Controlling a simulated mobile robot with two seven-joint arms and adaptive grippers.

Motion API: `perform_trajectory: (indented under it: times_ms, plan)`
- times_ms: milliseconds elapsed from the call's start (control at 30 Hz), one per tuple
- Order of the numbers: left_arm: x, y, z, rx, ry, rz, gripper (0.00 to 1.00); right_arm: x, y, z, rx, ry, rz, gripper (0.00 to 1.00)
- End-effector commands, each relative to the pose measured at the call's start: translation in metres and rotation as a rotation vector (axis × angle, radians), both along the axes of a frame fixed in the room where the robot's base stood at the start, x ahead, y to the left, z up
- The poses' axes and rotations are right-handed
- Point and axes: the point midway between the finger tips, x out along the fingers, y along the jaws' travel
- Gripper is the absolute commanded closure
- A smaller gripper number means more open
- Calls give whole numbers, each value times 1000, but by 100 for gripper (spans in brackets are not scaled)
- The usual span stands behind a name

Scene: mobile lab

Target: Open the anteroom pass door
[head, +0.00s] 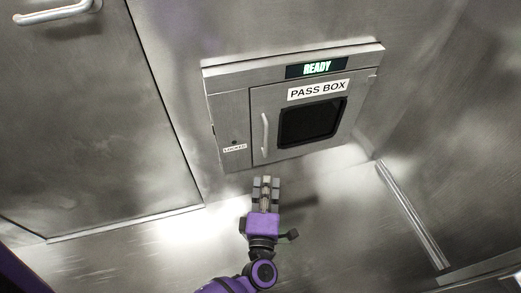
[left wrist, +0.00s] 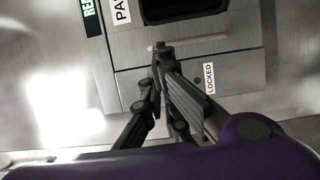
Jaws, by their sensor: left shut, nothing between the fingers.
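The pass box door (head: 268,100) is a grey metal panel with a dark window, a "PASS BOX" label and a pale vertical handle (head: 265,134) on its left side. The door looks closed. A green "READY" display (head: 316,68) is lit above it. My left gripper (head: 266,180) is shut and empty, just below the box's lower edge in the head view. In the left wrist view, its fingers (left wrist: 162,50) overlap the handle (left wrist: 190,43) from the camera's side; I cannot tell whether they touch it. My right gripper is not in view.
A "LOCKED" label (head: 235,148) sits on the frame left of the handle. A large metal door (head: 90,110) with its own handle (head: 52,12) stands at the left. A metal rail (head: 412,215) runs at the right. The floor around my arm is clear.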

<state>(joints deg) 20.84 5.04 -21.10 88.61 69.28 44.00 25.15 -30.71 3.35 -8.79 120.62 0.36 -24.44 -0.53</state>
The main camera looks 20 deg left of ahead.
Motion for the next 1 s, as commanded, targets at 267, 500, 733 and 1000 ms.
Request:
perform_trajectory:
  times_ms: [267, 500, 733, 1000]
  plan:
    - [22, 4, 0, 31, 6, -7, 100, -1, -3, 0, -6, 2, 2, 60]
    - [65, 14, 0, 30, 6, -7, 100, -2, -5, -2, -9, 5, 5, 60]
    - [91, 20, 0, 28, 7, -6, 100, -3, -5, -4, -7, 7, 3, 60]
    - [95, 21, 0, 28, 8, -5, 100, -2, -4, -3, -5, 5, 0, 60]
